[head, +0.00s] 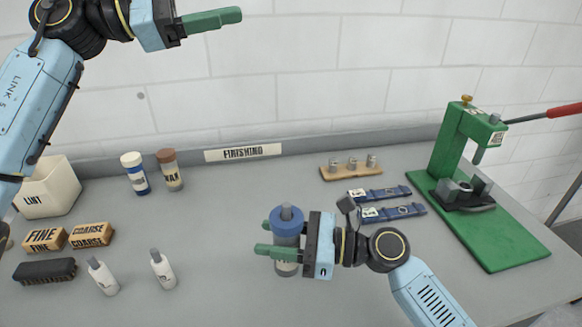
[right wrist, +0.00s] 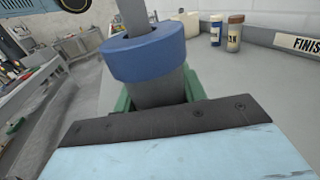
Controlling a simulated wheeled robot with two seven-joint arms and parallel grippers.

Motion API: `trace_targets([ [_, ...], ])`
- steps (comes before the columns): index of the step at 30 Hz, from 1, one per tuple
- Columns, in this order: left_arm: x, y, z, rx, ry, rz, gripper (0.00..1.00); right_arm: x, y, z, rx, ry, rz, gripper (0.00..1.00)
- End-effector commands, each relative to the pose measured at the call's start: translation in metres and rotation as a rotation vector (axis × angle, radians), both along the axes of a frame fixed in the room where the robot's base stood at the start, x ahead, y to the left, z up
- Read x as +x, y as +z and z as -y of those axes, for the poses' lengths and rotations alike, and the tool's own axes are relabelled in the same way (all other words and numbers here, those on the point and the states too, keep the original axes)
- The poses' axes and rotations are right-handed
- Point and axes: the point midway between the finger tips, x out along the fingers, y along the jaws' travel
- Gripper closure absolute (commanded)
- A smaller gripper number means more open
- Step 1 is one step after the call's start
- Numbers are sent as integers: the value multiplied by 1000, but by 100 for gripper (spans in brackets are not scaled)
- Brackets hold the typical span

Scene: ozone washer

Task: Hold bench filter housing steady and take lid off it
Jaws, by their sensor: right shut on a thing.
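The filter housing stands upright on the bench, with a blue lid (head: 286,219) on top of its grey body (head: 286,268). A knob or stem rises from the middle of the lid. My right gripper (head: 268,237) is shut around the body just below the lid. In the right wrist view the lid (right wrist: 148,55) shows as a wide blue ring above the dark grey body (right wrist: 160,92), with green fingers on both sides. My left gripper (head: 211,20) is high at the upper left, empty and away from the housing; its fingers overlap in the picture.
A green press (head: 455,140) stands at the right, beside two blue straps (head: 390,213) and a wooden block with small weights (head: 350,171). Two white bottles (head: 162,268), sanding blocks (head: 90,234), a brush (head: 45,270), a lint bin (head: 48,188) and two jars (head: 135,172) stand left. The bench between is clear.

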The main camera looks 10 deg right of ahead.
Motion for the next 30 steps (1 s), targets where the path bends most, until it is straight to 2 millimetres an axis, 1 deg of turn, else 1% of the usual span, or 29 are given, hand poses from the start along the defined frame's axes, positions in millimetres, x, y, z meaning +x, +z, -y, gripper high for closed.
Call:
trace_targets([
  [1, -12, -8, 22, 74, -44, 26, 30, 0, 1, 0, 2, 0, 2, 100],
  [3, -29, -24, 48, 188, -105, 62, 30, 0, 1, 0, 2, 0, 2, 100],
  [5, -44, -40, 68, 294, -158, 96, 30, 0, 1, 0, 2, 0, 2, 100],
  [6, -54, -53, 80, 369, -193, 121, 30, 0, 1, 0, 2, 0, 2, 100],
  [8, -69, -72, 97, 492, -246, 161, 30, 0, 1, 0, 2, 0, 2, 100],
  [9, -79, -87, 106, 580, -282, 189, 30, 0, 1, 0, 2, 0, 2, 100],
  [11, -93, -110, 116, 726, -335, 235, 30, 0, 1, 0, 2, 0, 2, 100],
  [12, -101, -126, 120, 824, -366, 266, 30, 0, 1, 0, 2, 0, 2, 100],
  [15, -114, -161, 120, 1066, -430, 332, 30, 0, 1, 0, 2, 0, 2, 100],
  [18, -119, -187, 111, 1284, -470, 386, 30, 0, 1, 0, 2, 0, 2, 100],
  [19, -119, -192, 108, 1341, -478, 397, 30, 0, 1, 0, 2, 0, 2, 100],
  [21, -119, -202, 99, 1457, -490, 421, 30, 0, 1, 0, 2, 0, 2, 100],
  [24, -118, -211, 90, 1574, -498, 442, 30, 0, 1, 0, 2, 0, 2, 100],
  [27, -117, -215, 84, 1636, -502, 451, 30, 0, 1, 0, 2, 0, 2, 100],
  [30, -116, -223, 81, 1658, -503, 454, 30, 0, 1, 0, 2, 0, 2, 100],
])
